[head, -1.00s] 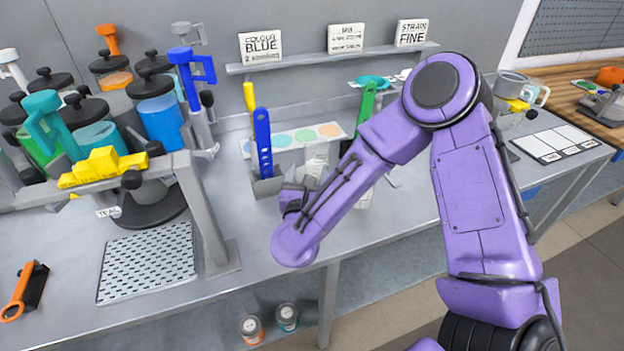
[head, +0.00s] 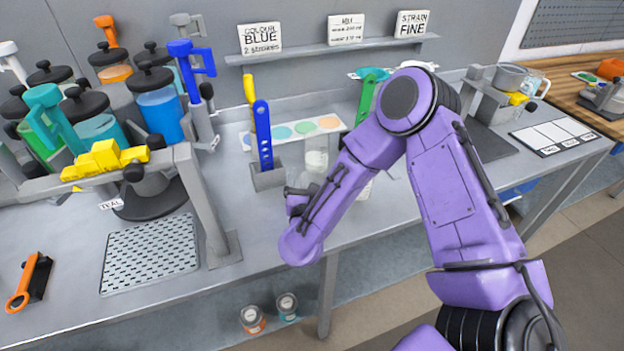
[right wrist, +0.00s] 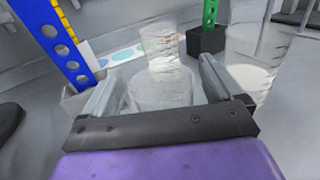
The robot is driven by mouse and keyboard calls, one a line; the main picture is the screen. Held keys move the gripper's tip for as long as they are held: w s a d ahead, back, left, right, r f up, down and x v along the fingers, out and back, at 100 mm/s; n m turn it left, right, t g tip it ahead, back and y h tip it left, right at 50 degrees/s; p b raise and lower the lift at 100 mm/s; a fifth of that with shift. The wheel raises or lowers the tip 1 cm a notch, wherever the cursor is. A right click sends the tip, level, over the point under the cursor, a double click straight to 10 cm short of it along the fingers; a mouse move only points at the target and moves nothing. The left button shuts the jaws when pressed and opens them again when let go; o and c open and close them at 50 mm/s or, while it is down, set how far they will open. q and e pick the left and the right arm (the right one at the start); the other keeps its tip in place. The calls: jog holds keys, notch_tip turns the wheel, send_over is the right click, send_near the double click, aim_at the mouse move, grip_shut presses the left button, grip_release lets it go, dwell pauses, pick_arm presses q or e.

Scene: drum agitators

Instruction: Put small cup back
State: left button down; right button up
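A clear small cup (right wrist: 160,45) with printed marks stands upright in the right wrist view, ahead of my right gripper (right wrist: 163,92). Clear material also shows between the fingers, but I cannot tell whether it is the same cup or another. The two fingers are spread apart, with no clear contact on either side. In the head view the clear cup (head: 317,160) is just beyond the right gripper (head: 298,200), whose fingers are mostly hidden by my purple arm. A larger clear cup (right wrist: 258,65) with whitish contents stands to the right. My left gripper is not in view.
A blue perforated stick (head: 263,135) stands in a grey holder (head: 268,179) just left of the cup. A green stick (head: 366,98) is behind my arm. A paint rack (head: 190,205) fills the left.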

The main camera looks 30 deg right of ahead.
jog(key=shift+r, duration=0.1)
jog(key=shift+s+a+r, duration=0.1)
jog(key=shift+a, duration=0.05)
jog(key=b+v, duration=0.4)
jog(key=v, duration=0.7)
jog(key=shift+b, duration=0.4)
jog(key=shift+s+a, duration=0.2)
jog(key=shift+s, duration=0.1)
